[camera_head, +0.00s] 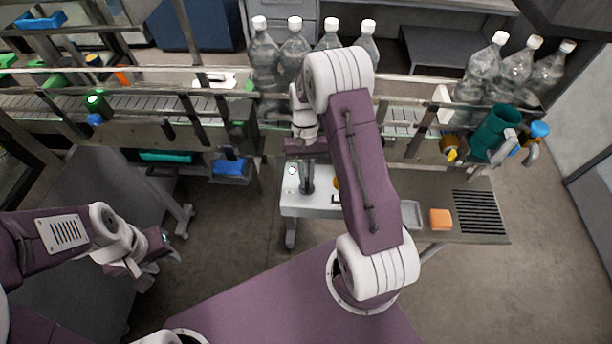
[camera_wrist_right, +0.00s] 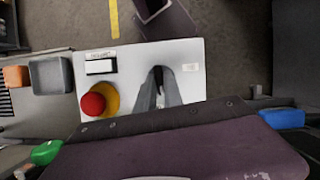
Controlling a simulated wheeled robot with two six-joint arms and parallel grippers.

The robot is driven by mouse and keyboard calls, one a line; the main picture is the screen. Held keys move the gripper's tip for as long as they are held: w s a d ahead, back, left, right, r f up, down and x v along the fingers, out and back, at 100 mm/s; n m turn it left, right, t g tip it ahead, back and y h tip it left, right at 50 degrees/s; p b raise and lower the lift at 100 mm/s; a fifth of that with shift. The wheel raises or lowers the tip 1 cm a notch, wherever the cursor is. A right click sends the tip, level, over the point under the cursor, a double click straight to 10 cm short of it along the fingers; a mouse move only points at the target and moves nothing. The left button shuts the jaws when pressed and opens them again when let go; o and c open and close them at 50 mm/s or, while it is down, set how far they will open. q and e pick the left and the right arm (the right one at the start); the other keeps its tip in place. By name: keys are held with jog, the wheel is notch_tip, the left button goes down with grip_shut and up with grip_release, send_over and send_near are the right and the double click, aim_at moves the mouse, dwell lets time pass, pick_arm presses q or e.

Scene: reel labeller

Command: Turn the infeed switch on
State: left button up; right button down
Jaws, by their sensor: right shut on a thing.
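The white control panel (camera_head: 318,204) stands in front of the conveyor; it also shows in the right wrist view (camera_wrist_right: 132,62). My right gripper (camera_head: 307,183) reaches down onto this panel, and in the wrist view its grey fingers (camera_wrist_right: 159,84) are closed together over it. They are shut on a small part that they hide, apparently the infeed switch; its position cannot be read.
A red button (camera_wrist_right: 93,103) on a yellow base and a white rectangle with a dark edge (camera_wrist_right: 100,67) sit close by on the panel. A grey tray (camera_head: 411,214) and an orange block (camera_head: 441,219) lie to the right. Several bottles (camera_head: 265,62) stand behind on the conveyor.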

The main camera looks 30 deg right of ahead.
jog(key=shift+s+f+m, duration=0.1)
jog(key=shift+s+m, duration=0.1)
jog(key=shift+m, duration=0.4)
jog(key=shift+m+y, duration=0.3)
jog(key=c, duration=1.5)
grip_release()
jog(key=shift+o, duration=0.2)
jog(key=b+v, duration=0.1)
jog(key=v, duration=0.8)
jog(key=shift+s, duration=0.15)
